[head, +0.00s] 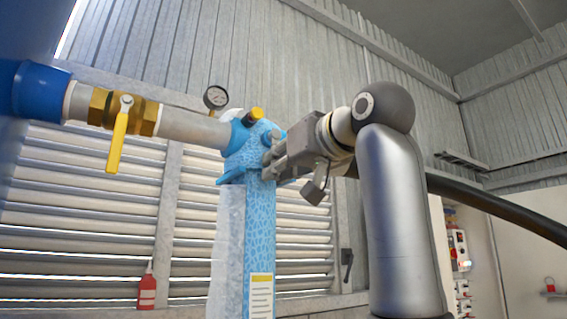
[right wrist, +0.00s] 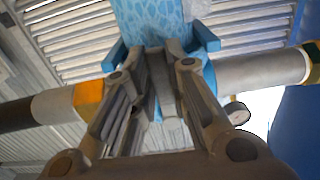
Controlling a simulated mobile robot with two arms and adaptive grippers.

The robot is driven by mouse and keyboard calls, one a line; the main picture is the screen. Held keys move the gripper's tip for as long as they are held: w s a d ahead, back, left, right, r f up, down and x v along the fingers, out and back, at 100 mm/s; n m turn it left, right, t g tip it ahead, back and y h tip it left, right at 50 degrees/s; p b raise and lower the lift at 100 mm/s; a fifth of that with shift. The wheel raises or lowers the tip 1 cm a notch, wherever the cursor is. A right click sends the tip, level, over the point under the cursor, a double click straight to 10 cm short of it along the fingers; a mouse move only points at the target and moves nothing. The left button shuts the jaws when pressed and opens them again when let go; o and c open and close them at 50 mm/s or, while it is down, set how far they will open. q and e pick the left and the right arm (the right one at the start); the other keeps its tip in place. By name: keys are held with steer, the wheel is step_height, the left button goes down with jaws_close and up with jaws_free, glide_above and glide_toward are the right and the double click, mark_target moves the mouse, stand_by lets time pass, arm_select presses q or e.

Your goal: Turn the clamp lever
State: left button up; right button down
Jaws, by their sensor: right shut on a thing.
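A blue filter-like housing (head: 240,143) stands in the middle of the head view, on a patterned blue column with frosty white sides. My right gripper (head: 268,158) reaches it from the right and is at the housing's near right side. In the right wrist view, the two fingers of my right gripper (right wrist: 163,52) are close together in front of the blue body (right wrist: 165,18). They are shut on the clamp lever, which is mostly hidden between them; its angle cannot be told. My left gripper is in neither view.
A brass valve with a yellow handle (head: 118,142) sits on the pipe at left, beside a blue tank (head: 38,90). A pressure gauge (head: 215,97) and a yellow knob (head: 256,114) are close above. A black hose (head: 490,203) runs right. A red bottle (head: 147,290) stands behind.

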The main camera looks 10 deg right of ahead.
stand_by(0.4)
steer(key=c, duration=1.4)
jaws_free()
steer(key=shift+s+a, duration=0.1)
steer(key=shift+s, duration=0.05)
steer(key=v, duration=1.2)
steer(key=shift+r, duration=0.15)
